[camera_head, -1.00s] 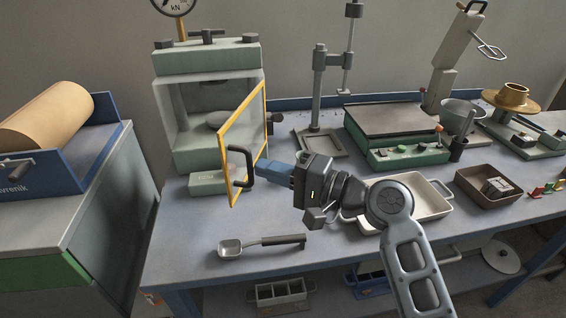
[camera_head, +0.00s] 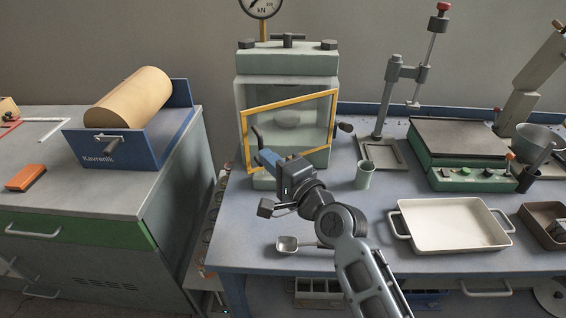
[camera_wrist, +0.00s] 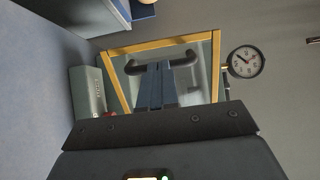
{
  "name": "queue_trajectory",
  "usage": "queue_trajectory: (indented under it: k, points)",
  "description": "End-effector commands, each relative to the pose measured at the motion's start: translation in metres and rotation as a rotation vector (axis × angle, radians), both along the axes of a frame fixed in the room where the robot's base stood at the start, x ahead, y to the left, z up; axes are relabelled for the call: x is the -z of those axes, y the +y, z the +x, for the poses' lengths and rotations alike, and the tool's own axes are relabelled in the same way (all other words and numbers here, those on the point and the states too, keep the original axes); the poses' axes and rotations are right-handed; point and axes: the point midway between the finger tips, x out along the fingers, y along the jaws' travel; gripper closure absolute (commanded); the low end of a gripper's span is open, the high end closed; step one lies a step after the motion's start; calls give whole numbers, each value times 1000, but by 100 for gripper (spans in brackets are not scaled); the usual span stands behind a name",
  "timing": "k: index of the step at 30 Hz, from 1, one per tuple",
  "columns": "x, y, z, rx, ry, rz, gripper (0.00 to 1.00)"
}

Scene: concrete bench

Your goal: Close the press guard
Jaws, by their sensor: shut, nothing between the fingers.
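The press (camera_head: 287,62) is a pale green machine at the back of the bench. Its guard (camera_head: 290,99) is a clear panel in a yellow frame, standing across the press front. The guard's left edge stands out from the press, so it is partly open. A dark handle (camera_head: 257,137) is on its left side. My gripper (camera_head: 263,153) is shut and empty at the guard's left side by the handle. In the wrist view the blue fingers (camera_wrist: 155,70) are between the two bends of the handle (camera_wrist: 133,67); whether they touch the guard I cannot tell.
A green cup (camera_head: 364,174) stands right of the press. A scoop (camera_head: 288,244) lies near the front edge, partly behind my arm. A white tray (camera_head: 448,247) is to the right. A blue roller unit (camera_head: 120,152) is on the left cabinet.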

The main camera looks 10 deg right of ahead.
Motion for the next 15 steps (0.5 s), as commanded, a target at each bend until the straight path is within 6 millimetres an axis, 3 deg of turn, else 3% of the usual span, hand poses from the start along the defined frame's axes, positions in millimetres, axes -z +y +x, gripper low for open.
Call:
queue_trajectory:
  k: [7,15]
  points:
    - [0,24,41,-13,-3,-2,100]
    - [2,38,85,-13,-1,0,100]
